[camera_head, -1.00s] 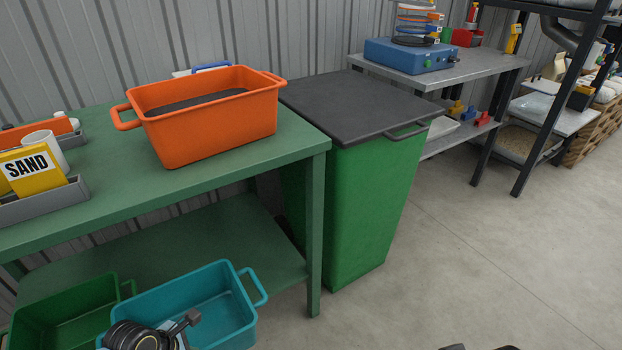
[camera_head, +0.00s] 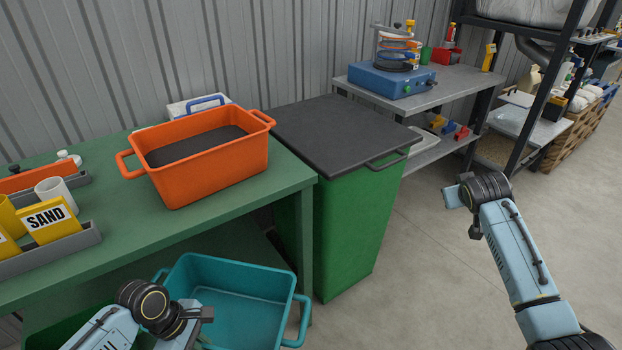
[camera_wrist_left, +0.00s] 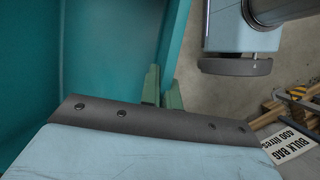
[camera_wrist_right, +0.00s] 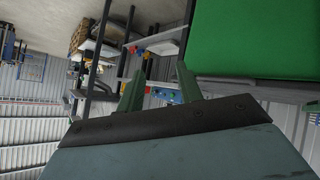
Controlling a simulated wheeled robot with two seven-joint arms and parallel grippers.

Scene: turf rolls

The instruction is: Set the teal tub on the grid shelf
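The teal tub (camera_head: 240,307) is at the bottom of the head view, overlapping the green table's front leg. Its inside looks empty, and its bottom is out of frame. My left gripper (camera_wrist_left: 160,72) is closed on the tub's wall near the rim in the left wrist view; in the head view its wrist covers the tub's near left part. My right gripper (camera_wrist_right: 159,72) is open and empty, its arm raised over floor at the right of the head view. A dark-framed rack (camera_head: 553,90) stands at the back right; I cannot tell whether its shelves are grids.
An orange tub (camera_head: 215,172) with dark contents stands on the green table (camera_head: 130,232). A green bin (camera_head: 350,235) with a black lid stands right of it. A grey bench (camera_head: 450,85) holds a blue device (camera_head: 390,80).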

